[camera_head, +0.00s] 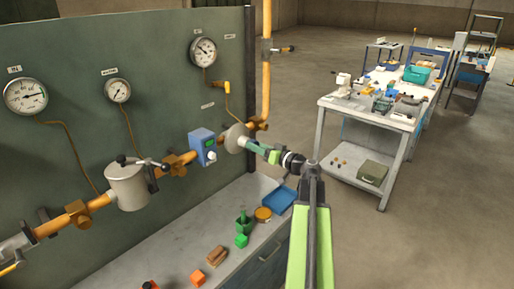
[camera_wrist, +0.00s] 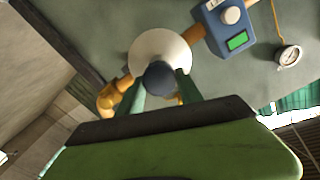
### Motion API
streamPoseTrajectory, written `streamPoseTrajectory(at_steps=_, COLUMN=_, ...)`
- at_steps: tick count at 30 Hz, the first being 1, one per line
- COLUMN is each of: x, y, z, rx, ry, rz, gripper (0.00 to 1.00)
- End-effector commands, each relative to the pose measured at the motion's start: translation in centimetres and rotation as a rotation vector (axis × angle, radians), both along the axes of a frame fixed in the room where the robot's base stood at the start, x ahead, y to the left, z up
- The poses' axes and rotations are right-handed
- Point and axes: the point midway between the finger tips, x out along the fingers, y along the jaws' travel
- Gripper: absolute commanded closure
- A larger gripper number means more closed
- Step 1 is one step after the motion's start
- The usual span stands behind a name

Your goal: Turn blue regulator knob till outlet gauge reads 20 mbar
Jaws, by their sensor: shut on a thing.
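The dark blue regulator knob (camera_wrist: 160,77) sits in front of the pale round regulator body (camera_wrist: 160,48), which also shows in the head view (camera_head: 234,136). My gripper (camera_wrist: 161,88) has its green fingers on both sides of the knob and is shut on it. In the head view my gripper (camera_head: 252,145) reaches the regulator from the right and hides the knob. Three round gauges hang on the panel: a left one (camera_head: 25,96), a middle one (camera_head: 117,90) and an upper right one (camera_head: 203,51). Their labels and readings are too small to read.
A blue box (camera_head: 203,147) with a green display sits on the orange pipe left of the regulator. A grey canister (camera_head: 127,184) is farther left. Below is a bench (camera_head: 190,240) with small coloured blocks and a blue tray (camera_head: 280,200). A cluttered white table (camera_head: 345,104) stands behind right.

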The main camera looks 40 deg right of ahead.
Motion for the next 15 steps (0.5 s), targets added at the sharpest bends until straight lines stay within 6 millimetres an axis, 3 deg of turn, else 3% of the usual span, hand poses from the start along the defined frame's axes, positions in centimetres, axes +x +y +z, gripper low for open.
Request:
streamPoseTrajectory(at_steps=5, x=-0.02, y=-0.01, z=-0.01, rx=-0.001, ry=0.000, rz=0.000, gripper=0.98)
streamPoseTrajectory(at_steps=6, x=-0.02, y=-0.01, z=-0.01, rx=-0.002, ry=0.000, rz=0.000, gripper=0.56)
streamPoseTrajectory(at_steps=11, x=-0.02, y=-0.01, z=-0.01, rx=-0.002, ry=0.000, rz=0.000, gripper=0.35)
streamPoseTrajectory(at_steps=15, x=-0.01, y=-0.01, z=-0.01, rx=-0.002, ry=0.000, rz=0.000, gripper=0.35)
